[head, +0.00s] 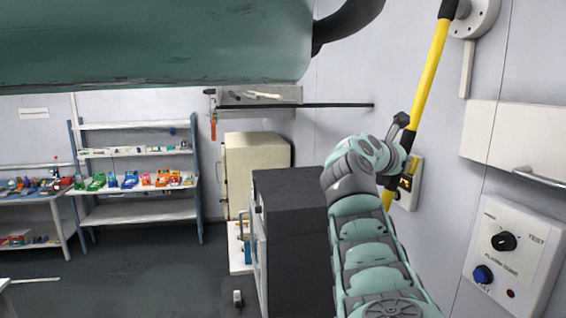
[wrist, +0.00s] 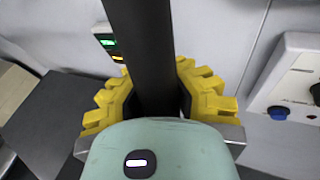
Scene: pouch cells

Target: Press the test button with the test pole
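The test pole (head: 428,75) is a long yellow rod with a black upper end, slanting up to the right along the wall. My gripper (head: 405,150) holds it near its lower part. In the wrist view, my gripper's yellow fingers (wrist: 158,95) close on both sides of the pole's dark shaft (wrist: 145,45). The black end overlaps the edge of a round grey wall device (head: 474,18); I cannot tell whether they touch. A white panel (head: 520,228) marked TEST carries a black knob (head: 503,241), a blue button (head: 483,274) and a small red light. I cannot tell which is the test button.
A small box with a lit display (head: 408,183) sits on the wall behind my gripper. A white wall cover with a handle (head: 530,140) is above the panel. A dark cabinet (head: 290,225) stands left of my arm.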

